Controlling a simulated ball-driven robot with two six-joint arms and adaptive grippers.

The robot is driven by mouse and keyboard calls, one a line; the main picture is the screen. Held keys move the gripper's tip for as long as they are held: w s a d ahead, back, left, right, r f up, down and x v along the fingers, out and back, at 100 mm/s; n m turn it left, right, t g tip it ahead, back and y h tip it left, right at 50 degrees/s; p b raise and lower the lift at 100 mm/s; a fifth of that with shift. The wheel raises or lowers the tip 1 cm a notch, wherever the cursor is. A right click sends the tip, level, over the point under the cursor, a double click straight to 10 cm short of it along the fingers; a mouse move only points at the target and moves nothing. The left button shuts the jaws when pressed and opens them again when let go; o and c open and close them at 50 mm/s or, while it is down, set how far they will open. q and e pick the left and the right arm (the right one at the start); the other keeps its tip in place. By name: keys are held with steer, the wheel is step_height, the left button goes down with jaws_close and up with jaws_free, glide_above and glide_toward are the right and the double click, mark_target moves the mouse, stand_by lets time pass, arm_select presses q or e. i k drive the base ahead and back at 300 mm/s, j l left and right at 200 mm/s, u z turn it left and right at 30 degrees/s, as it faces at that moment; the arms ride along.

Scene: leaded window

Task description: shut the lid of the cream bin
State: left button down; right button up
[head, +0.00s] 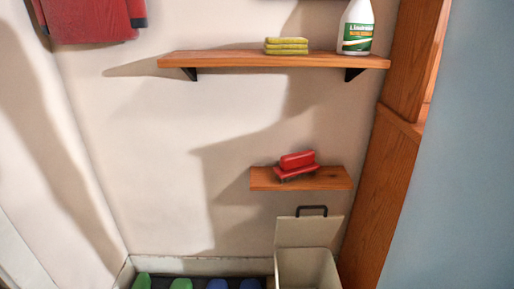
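The cream bin (308,270) stands at the bottom right of the head view, against the wall and beside the wooden upright. Its lid (309,232) is open and stands up at the back of the bin. A dark handle (312,210) sits on the lid's upper edge. The bin's lower part is cut off by the frame's bottom edge. Neither of my grippers shows in this view.
A small wooden shelf (262,181) with a red object (298,161) is above the lid. A longer shelf (225,60) holds sponges (286,46) and a white bottle (356,27). Green (181,283) and blue footwear-like items (250,284) lie left of the bin.

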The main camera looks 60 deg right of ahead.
mark_target(297, 230)
steer(key=z, duration=2.25)
